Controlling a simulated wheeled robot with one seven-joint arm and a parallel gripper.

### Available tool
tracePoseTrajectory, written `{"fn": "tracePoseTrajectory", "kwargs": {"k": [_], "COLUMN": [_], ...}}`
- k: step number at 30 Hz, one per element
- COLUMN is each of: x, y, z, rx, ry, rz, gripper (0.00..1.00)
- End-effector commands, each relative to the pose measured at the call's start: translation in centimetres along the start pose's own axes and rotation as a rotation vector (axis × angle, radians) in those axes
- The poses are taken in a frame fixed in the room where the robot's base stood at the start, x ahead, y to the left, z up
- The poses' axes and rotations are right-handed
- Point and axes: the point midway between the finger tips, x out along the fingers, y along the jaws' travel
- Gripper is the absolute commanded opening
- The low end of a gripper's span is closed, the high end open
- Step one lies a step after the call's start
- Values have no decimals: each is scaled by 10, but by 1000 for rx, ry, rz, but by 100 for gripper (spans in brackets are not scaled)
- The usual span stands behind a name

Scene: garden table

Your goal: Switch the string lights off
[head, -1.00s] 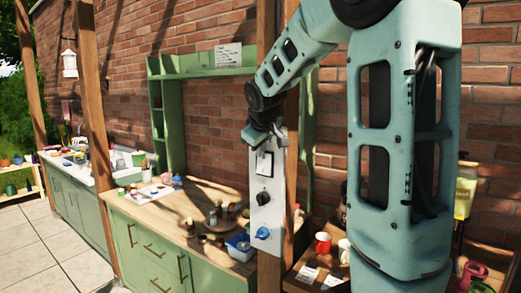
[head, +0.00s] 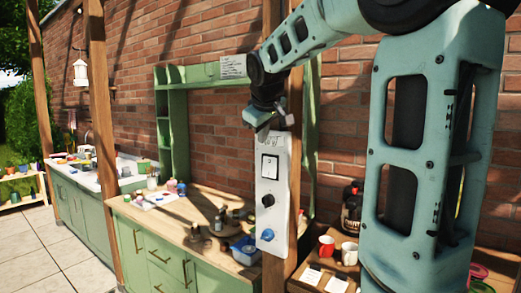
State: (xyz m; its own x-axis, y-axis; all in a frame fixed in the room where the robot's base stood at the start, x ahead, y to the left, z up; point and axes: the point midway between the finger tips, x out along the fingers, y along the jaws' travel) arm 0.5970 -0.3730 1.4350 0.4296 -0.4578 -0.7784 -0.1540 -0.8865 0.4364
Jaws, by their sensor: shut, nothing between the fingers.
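A pale switch panel (head: 268,217) is mounted upright on a wooden post. It carries a black-framed white switch (head: 269,167) at the top, a black knob (head: 267,200) in the middle and a blue knob (head: 267,235) at the bottom. My gripper (head: 262,127) is shut and empty at the panel's upper edge, above the black-framed switch and apart from it. Its fingertips are small and dark here. Part of a label at the panel's top is hidden by the gripper. I cannot make out the string lights.
A wooden counter (head: 185,222) with bottles and a blue tub (head: 244,250) stands left of the post. A red mug (head: 326,246) and a white mug (head: 349,253) stand on a lower surface at right. A brick wall is behind.

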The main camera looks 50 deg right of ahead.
Motion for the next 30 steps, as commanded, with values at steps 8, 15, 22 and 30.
{"fn": "tracePoseTrajectory", "kwargs": {"k": [8, 15, 22, 30], "x": [-28, -31, -30, -29], "y": [6, 7, 7, 1], "z": [-1, -1, -1, -2], "rx": [0, 0, 0, -6], "ry": [1, 1, 1, 1], "rz": [0, 0, 0, -9], "gripper": [0, 0, 0, 0]}}
